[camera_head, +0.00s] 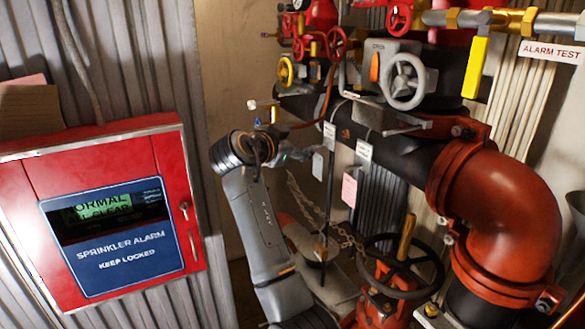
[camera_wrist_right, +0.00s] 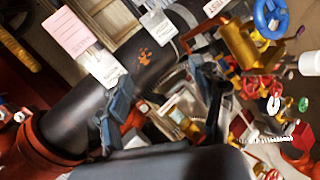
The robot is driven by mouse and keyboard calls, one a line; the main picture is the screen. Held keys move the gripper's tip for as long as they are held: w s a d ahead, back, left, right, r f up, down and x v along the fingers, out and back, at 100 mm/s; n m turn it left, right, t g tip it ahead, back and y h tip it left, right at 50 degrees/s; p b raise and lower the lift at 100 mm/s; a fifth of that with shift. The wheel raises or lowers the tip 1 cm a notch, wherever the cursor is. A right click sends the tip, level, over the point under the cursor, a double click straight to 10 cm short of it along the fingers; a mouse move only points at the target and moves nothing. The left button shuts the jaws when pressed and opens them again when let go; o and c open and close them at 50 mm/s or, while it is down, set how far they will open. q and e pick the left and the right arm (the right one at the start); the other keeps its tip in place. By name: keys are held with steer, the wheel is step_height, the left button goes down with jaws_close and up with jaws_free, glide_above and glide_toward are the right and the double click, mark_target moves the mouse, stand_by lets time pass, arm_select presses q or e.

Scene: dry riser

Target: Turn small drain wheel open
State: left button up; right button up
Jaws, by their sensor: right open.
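Several small handwheels show, and I cannot tell which one is the drain wheel. In the head view a yellow wheel (camera_head: 286,70) sits at the left end of the pipework, a red wheel (camera_head: 336,42) is right of it, and a larger grey wheel (camera_head: 404,80) is on a grey box. In the right wrist view a blue wheel (camera_wrist_right: 271,15) and a red wheel (camera_wrist_right: 258,88) are at the right. My right gripper (camera_head: 288,155) is below the yellow wheel in the picture, apart from it. Its open fingers (camera_wrist_right: 165,108) show empty in the wrist view. My left gripper is out of view.
A red sprinkler alarm box (camera_head: 110,215) stands at the left. A thick black pipe (camera_head: 400,155) with hanging tags and a red elbow (camera_head: 505,215) fills the right. A large black handwheel (camera_head: 400,266) and a chain (camera_head: 345,236) are low down.

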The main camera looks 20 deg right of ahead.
step_height(320, 180, down, 6)
steer(key=w+n, duration=0.1)
steer(key=n, duration=0.1)
steer(key=shift+w+a+y+b, duration=0.25)
steer(key=shift+a+y+b, duration=0.05)
steer(key=shift+a+y, duration=0.1)
steer(key=shift+f, duration=0.1)
steer(key=shift+c, duration=0.4)
